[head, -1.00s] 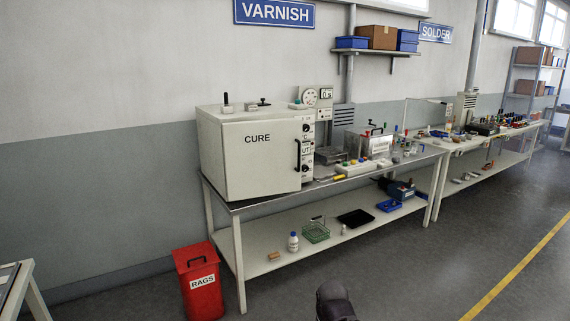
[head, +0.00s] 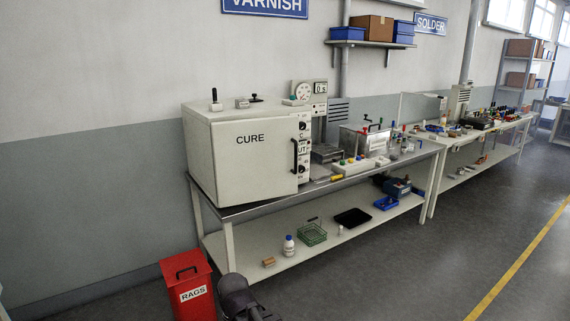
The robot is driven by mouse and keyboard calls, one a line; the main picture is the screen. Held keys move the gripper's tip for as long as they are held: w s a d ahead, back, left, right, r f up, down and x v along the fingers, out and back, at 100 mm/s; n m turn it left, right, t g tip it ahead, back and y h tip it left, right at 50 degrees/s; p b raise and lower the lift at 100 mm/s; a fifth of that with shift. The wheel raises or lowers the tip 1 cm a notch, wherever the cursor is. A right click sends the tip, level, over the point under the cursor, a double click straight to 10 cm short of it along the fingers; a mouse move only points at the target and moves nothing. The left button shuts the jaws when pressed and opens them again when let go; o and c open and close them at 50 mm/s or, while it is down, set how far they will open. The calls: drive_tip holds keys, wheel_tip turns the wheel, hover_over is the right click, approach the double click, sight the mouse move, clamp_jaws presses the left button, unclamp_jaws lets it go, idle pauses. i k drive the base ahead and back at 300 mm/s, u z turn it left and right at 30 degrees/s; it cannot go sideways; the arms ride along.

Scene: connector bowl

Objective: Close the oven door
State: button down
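The oven (head: 205,108) is a white box marked CURE, standing on the left end of a metal-topped bench. Its front door (head: 252,165) has a dark vertical handle (head: 295,156) near the right edge, beside a narrow control panel (head: 304,150) with knobs. The door lies close to the oven front; I cannot tell whether a small gap remains. A dark part of my arm (head: 240,296) shows at the bottom, in front of the bench and well short of the oven. My gripper's fingers are not in view.
A red RAGS bin (head: 188,285) stands on the floor at the bench's left front. The bench (head: 229,240) has a lower shelf with a bottle (head: 289,245), a green basket (head: 312,234) and a black tray (head: 352,217). The floor (head: 410,265) right of my arm is clear.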

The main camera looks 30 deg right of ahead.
sight(255, 159)
drive_tip(key=z, duration=0.05)
drive_tip(key=i, duration=0.75)
drive_tip(key=z, duration=0.7)
drive_tip(key=i, duration=0.45)
drive_tip(key=z, duration=0.25)
